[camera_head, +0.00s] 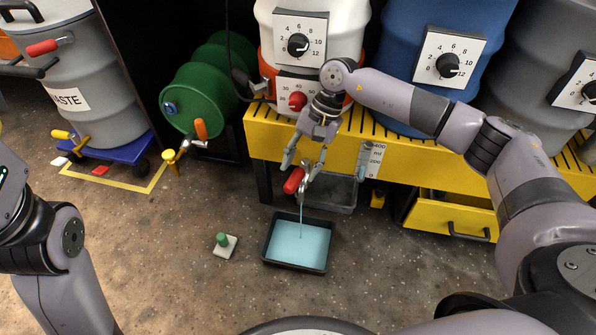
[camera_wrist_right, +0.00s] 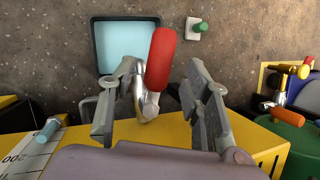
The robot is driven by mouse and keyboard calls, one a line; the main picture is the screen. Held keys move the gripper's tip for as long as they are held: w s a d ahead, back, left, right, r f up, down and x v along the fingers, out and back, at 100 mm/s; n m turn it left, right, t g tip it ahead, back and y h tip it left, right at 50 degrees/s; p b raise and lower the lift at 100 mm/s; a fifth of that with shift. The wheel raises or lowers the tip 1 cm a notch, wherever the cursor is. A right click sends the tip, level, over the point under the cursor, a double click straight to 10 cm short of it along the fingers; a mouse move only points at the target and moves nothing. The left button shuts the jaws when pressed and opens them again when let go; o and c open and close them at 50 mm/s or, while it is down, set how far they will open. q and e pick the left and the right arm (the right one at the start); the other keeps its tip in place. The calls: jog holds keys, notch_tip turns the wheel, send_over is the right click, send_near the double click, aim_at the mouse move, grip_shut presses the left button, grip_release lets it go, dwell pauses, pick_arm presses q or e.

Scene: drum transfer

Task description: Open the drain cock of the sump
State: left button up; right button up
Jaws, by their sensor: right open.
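The drain cock with its red handle (camera_head: 293,181) sits under the front edge of the yellow sump (camera_head: 400,155). A thin blue stream (camera_head: 301,212) falls from the cock into a black tray (camera_head: 266,248) on the floor. The tray holds pale blue liquid. My right gripper (camera_head: 304,168) is open, with its fingers on either side of the cock. In the right wrist view the red handle (camera_wrist_right: 161,58) and metal cock body (camera_wrist_right: 148,103) lie between the open fingers. Whether a finger touches them I cannot tell. My left gripper is out of view.
A grey vessel (camera_head: 338,195) sits under the sump behind the tray. A green-knobbed block (camera_head: 224,245) lies left of the tray. A green drum (camera_head: 195,90) with an orange-handled tap stands left. A yellow drawer (camera_head: 450,215) sticks out at right. Floor at front left is clear.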

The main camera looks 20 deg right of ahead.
jog(key=shift+v, duration=2.3)
jog(key=shift+c, duration=0.5)
